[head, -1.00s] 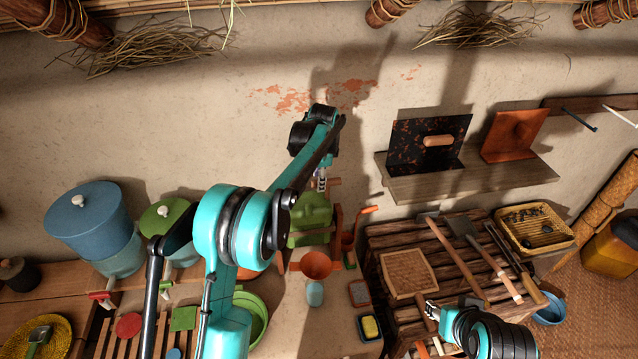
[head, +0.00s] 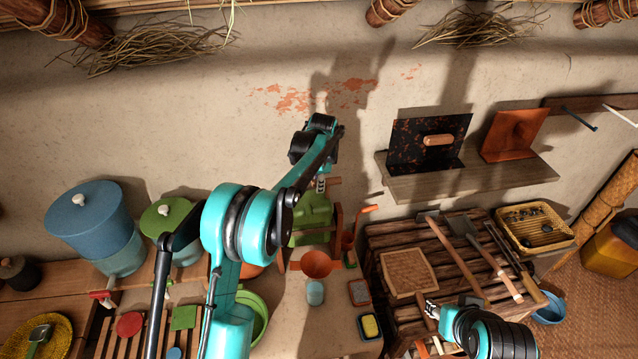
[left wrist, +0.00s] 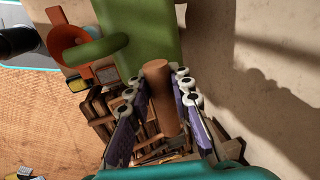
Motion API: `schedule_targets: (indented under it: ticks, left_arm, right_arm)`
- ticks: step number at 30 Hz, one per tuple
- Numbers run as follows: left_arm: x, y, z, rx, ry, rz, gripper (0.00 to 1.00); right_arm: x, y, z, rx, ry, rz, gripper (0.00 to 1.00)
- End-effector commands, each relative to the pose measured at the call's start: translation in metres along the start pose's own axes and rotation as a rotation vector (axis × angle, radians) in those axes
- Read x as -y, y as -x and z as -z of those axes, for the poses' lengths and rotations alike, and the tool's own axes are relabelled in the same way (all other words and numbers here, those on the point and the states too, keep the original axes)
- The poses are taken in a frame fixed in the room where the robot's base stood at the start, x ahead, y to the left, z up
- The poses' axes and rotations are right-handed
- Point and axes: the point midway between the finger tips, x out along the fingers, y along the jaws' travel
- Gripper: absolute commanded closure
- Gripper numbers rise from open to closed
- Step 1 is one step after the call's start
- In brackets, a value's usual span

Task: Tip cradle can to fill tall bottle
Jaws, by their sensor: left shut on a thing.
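My left gripper (head: 322,183) is at the can's upper end. In the left wrist view, its fingers (left wrist: 160,112) are shut on a brown round handle (left wrist: 158,85) beside the green can (left wrist: 145,35). The orange funnel (left wrist: 72,45) shows there at upper left. My right gripper (head: 432,309) is over the slatted table's front edge; its finger opening is unclear.
A slatted wooden table (head: 450,262) with tools and a yellow basket (head: 536,226) stands right. A sponge in a dish (head: 370,327) lies right of the bottle. Blue (head: 92,220) and green lidded (head: 168,220) dispensers stand left. A shelf (head: 470,175) juts from the wall.

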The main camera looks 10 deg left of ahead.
Motion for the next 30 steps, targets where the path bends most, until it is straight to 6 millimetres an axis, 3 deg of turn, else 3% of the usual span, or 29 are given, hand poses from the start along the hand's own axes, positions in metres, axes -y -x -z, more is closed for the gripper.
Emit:
schedule_targets:
  ticks: [8,30]
  left_arm:
    - [-0.011,0.000,0.000,0.000,-0.002,0.056,1.00]
    - [-0.098,-0.012,0.001,-0.002,-0.002,0.561,1.00]
  right_arm:
    - [0.000,-0.008,-0.006,0.000,0.000,0.000,0.60]
    - [0.000,-0.068,-0.048,0.000,0.000,0.000,0.60]
